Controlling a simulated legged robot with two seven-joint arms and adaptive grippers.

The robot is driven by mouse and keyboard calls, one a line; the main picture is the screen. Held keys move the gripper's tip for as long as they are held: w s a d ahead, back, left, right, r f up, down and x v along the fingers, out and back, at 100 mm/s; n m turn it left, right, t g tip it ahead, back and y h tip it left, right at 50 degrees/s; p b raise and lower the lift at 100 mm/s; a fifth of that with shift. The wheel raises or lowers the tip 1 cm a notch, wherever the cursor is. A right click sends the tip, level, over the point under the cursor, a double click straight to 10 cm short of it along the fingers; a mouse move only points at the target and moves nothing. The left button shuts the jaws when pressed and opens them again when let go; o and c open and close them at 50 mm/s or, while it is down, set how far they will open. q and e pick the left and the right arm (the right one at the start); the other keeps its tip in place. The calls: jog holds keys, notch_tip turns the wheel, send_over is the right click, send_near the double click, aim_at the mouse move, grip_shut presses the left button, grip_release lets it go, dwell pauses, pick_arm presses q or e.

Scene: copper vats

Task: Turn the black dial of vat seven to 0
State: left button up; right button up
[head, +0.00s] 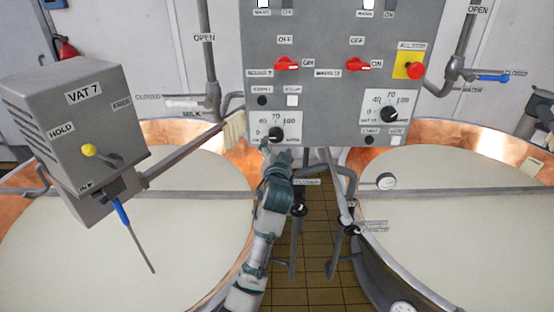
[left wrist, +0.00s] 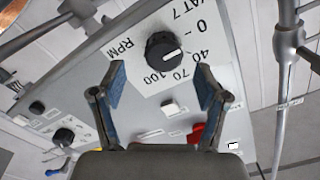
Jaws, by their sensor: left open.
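The black dial of vat seven (head: 275,134) is on the lower left of the grey control panel (head: 322,28). In the left wrist view the black dial (left wrist: 163,50) sits on a white plate (left wrist: 210,45) marked VAT 7, RPM, 0, 40, 70 and 100. Its white mark appears to point near 40. My left gripper (head: 277,160) is just below the dial in the head view. In the left wrist view my left gripper (left wrist: 161,67) is open, with a finger to each side of the dial and nothing held. Contact cannot be told. My right gripper is not in view.
A second black dial (head: 388,114) is at the panel's lower right. Red switches (head: 287,64) and a red button (head: 415,70) sit above. The left vat (head: 140,215) and right vat (head: 460,225) flank a tiled gap (head: 318,255). A VAT 7 box (head: 75,125) stands at left.

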pick_arm(q)
jog(key=s, duration=0.6)
jog(key=shift+f, duration=0.1)
jog(key=shift+w+f, duration=0.1)
